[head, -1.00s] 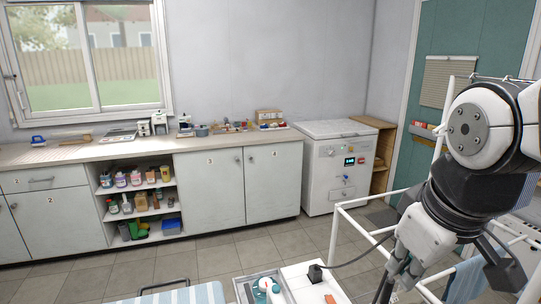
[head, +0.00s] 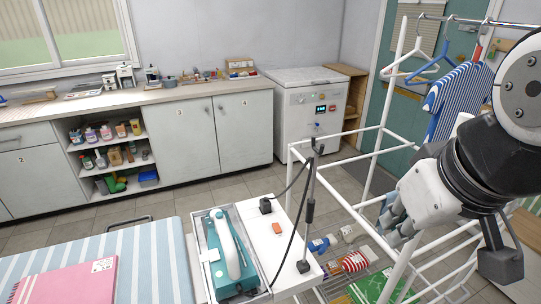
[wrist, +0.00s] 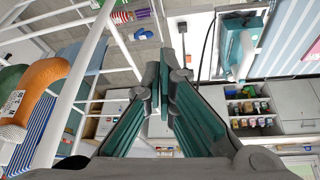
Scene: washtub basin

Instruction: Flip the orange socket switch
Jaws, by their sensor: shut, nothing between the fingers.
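A small orange switch (head: 277,228) sits on the white surface (head: 262,213) beside the iron's tray in the head view. It is small, and which way it is tipped cannot be told. My gripper (head: 396,228) is to the right of it, partly behind the white rack rails, and apart from it. In the wrist view my gripper's fingers (wrist: 165,72) come together at the tips with nothing between them.
A teal iron (head: 230,262) lies in a tray left of the switch. A black plug (head: 265,206) and a cord with an upright stand (head: 310,205) are close by. A white drying rack (head: 383,140) with hangers stands right. A striped ironing board (head: 150,262) is left.

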